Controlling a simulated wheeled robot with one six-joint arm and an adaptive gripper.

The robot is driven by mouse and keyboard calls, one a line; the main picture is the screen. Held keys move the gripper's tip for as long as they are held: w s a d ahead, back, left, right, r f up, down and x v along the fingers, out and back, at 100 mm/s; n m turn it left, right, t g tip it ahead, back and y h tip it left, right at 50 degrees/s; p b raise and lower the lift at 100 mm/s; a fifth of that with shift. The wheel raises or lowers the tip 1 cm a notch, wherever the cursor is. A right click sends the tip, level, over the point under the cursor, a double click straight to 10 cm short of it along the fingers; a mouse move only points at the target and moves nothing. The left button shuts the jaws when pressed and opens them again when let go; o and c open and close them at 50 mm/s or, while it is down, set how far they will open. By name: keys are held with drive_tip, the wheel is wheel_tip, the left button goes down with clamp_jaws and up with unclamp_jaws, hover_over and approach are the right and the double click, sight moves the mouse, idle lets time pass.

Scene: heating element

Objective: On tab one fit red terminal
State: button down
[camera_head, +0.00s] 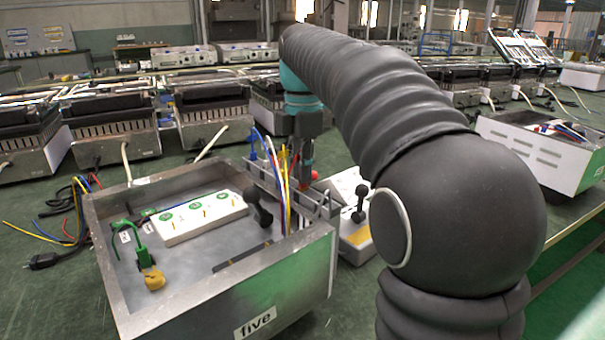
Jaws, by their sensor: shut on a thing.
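A white block (199,219) with three green round labels and small brass tabs lies inside an open metal box (228,301) marked "five". The numbers on the labels are too small to read, so I cannot tell which is tab one. My gripper (304,178) points down at the box's back right corner, right of the block and apart from it. It is shut on a small red piece, which looks like the red terminal (305,185); the fingers and wires partly hide it. Blue, white and yellow wires (287,195) stand up beside my gripper.
A green connector with a yellow end (149,268) lies left in the box. A black knobbed lever (258,208) stands between block and gripper. A white unit with another black lever (351,215) sits right of the box. Loose wires (65,225) lie left on the green table.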

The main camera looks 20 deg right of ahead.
wheel_tip(320, 180, up, 3)
drive_tip(key=shift+p, duration=0.35)
drive_tip(key=s+d+r, duration=0.6)
drive_tip(key=s+d, duration=0.1)
drive_tip(key=d, duration=0.2)
drive_tip(key=shift+s+r, duration=0.2)
drive_tip(key=shift+r, duration=0.2)
